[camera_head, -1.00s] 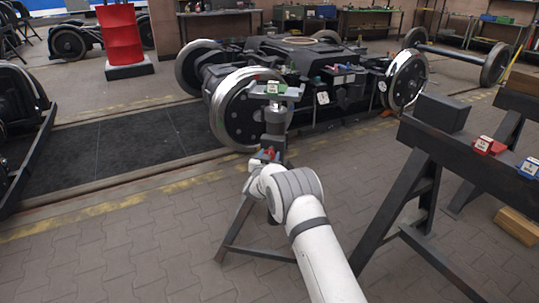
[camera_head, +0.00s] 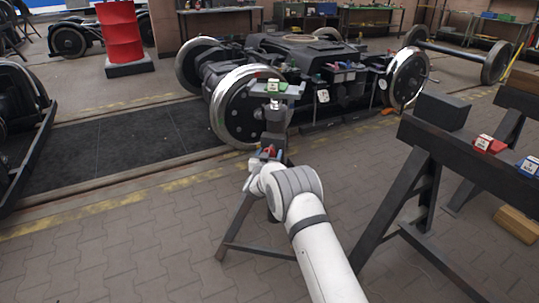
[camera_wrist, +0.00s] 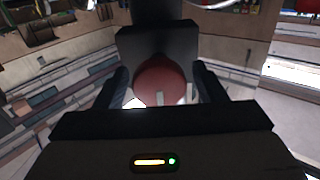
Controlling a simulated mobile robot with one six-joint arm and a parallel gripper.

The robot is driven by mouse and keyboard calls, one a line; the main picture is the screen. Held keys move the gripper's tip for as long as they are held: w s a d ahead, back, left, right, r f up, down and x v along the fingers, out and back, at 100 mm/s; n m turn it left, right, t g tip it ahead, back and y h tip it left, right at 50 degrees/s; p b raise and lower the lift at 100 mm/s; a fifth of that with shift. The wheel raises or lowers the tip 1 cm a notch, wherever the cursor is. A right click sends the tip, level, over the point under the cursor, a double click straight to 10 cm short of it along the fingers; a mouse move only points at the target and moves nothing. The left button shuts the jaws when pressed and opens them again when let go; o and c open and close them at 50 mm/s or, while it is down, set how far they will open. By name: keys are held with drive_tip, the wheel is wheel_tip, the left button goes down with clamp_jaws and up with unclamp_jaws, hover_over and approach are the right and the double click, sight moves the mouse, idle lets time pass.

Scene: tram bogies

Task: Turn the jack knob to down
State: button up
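The jack (camera_head: 275,122) is a dark stand on splayed legs with a pale green-grey top plate, in the middle of the head view. Its red knob (camera_head: 269,152) shows small on the near side of the column. In the wrist view the red knob (camera_wrist: 160,80) is round with a pale mark on its lower part, in front of a dark block. My gripper (camera_wrist: 160,82) is open, with one dark finger on each side of the knob. Narrow gaps seem to show between fingers and knob. In the head view my gripper (camera_head: 262,163) is at the knob, partly hidden by my wrist.
A bogie (camera_head: 310,75) with large steel wheels stands just behind the jack. A red drum (camera_head: 120,35) stands at back left. The paved floor at front left is clear.

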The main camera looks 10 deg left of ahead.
drive_tip(key=shift+o, duration=0.2)
drive_tip(key=s+p, duration=0.1)
drive_tip(key=s, duration=0.6)
drive_tip(key=shift+s+a+p, duration=0.35)
drive_tip(key=shift+p, duration=0.05)
drive_tip(key=s+d+r+n+g+y+p, duration=0.1)
drive_tip(key=s+d+r+g+y+p, duration=0.3)
drive_tip(key=r, duration=0.6)
drive_tip(key=s+d+r+h+p, duration=0.1)
drive_tip(key=d+r+p, duration=0.3)
drive_tip(key=r, duration=0.7)
drive_tip(key=s+d+r+n+g+y+p, duration=0.1)
drive_tip(key=s+d+r+g+p, duration=0.45)
drive_tip(key=s+r, duration=0.6)
drive_tip(key=s+d+r+g+p, duration=0.2)
drive_tip(key=s+d+r+p, duration=0.1)
drive_tip(key=s, duration=0.8)
drive_tip(key=s+d+r+g+h+p, duration=0.1)
drive_tip(key=s+d+p, duration=0.4)
drive_tip(key=s, duration=0.6)
drive_tip(key=s+d+r+g+h+p, duration=0.1)
drive_tip(key=s+d+r+g+p, duration=0.2)
drive_tip(key=s, duration=0.8)
wheel_tip(320, 180, up, 2)
drive_tip(key=shift+s+d+m+p, duration=0.3)
drive_tip(key=shift+d+p, duration=0.35)
drive_tip(key=shift+d, duration=0.4)
